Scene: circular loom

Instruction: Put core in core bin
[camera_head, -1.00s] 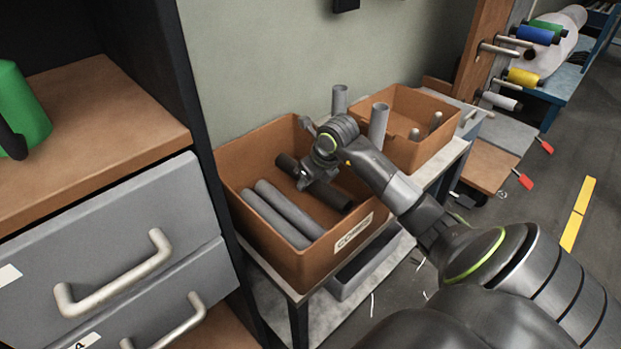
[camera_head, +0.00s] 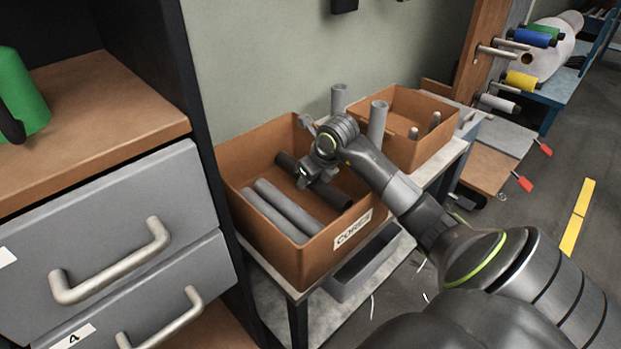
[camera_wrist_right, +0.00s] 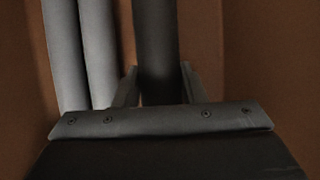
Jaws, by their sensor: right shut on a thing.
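The core bin (camera_head: 290,262) is an open brown box with a white label reading CORES, on a small table by the wall. My right gripper (camera_head: 311,180) reaches down inside it and is shut on a dark core (camera_head: 335,197). In the right wrist view the dark core (camera_wrist_right: 157,45) stands between the two fingers of my right gripper (camera_wrist_right: 158,88). Two grey cores (camera_head: 287,207) lie side by side in the bin to the left of the dark one; they also show in the wrist view (camera_wrist_right: 82,50). My left gripper is not in view.
A second brown box (camera_head: 425,150) with several upright grey tubes stands behind, to the right. A grey drawer cabinet (camera_head: 130,240) stands close on the left with a green object (camera_head: 22,92) on its shelf. A rack with coloured spools (camera_head: 522,81) is at the far right.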

